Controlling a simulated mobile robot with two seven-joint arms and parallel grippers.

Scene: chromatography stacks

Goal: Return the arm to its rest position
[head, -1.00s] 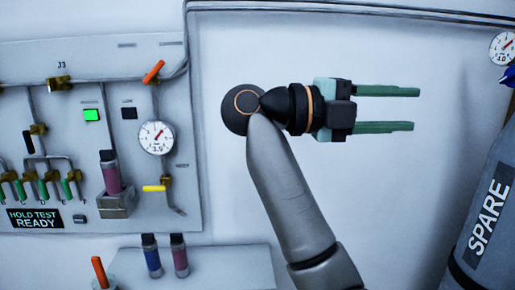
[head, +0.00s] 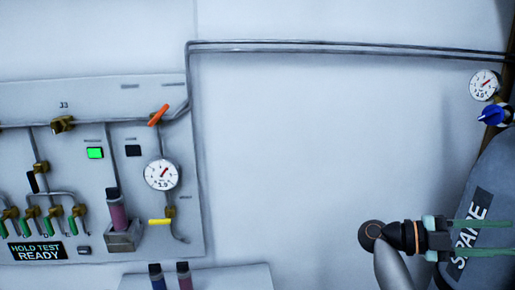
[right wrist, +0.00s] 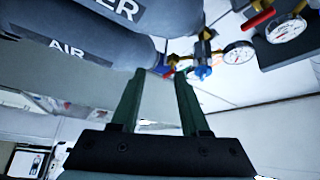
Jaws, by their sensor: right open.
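My right gripper (head: 484,237) is at the lower right of the head view, with its green fingers pointing right. It is open and empty, and its fingers cross in front of the grey SPARE cylinder (head: 493,180), covering part of the label. The head view does not show whether they touch. In the right wrist view the two fingers of the right gripper (right wrist: 160,76) stand apart with nothing between them. Part of my right arm shows at the bottom of the head view. My left gripper is not in view.
A wall panel (head: 85,88) with valves, a gauge (head: 162,174) and a HOLD TEST READY sign (head: 37,251) is at the left. A blue valve knob (head: 492,115) is above the SPARE cylinder. An AIR cylinder (right wrist: 75,55) shows in the right wrist view.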

